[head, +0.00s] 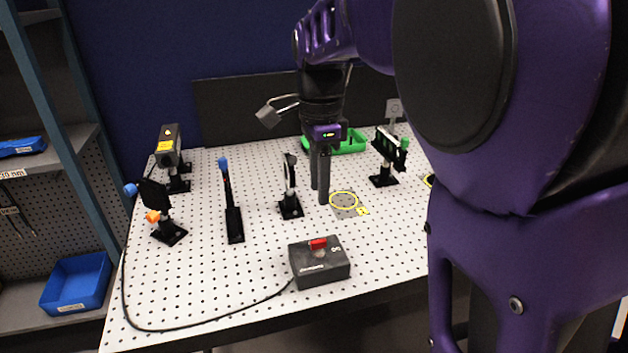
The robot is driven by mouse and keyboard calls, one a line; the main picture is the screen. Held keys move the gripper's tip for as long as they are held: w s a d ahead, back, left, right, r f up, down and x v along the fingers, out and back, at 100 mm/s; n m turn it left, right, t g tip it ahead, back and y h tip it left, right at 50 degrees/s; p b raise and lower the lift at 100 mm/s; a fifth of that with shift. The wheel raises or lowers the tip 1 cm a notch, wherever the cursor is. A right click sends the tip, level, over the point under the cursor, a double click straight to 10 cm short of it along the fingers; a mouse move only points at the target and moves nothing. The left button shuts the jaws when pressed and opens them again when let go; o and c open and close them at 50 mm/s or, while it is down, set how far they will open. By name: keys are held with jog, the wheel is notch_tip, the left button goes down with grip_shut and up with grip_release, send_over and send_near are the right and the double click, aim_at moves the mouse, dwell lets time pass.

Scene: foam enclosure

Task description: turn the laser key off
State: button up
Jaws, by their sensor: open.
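The laser key is a small red handle (318,243) on top of a dark grey control box (320,265) near the front edge of the perforated table. Small white markings show on the box, too small to read. My gripper (321,200) points down over the table behind the box, with two dark fingers a little apart and nothing seen between them. It is apart from the key, between a lens mount and a yellow ring mark. The laser housing (168,146), with a yellow label and a small orange light, stands at the back left.
Optic mounts stand on the table (200,290): one with blue and orange knobs (155,195), a blue-topped post (228,200), a lens mount (290,190) and a green-knobbed mount (388,155). A green tray (350,142) lies behind. A black cable curves along the front left.

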aim_at(318, 240)
notch_tip(318, 240, down, 13)
jog(key=shift+f+b, duration=0.1)
jog(key=shift+b, duration=1.05)
grip_shut()
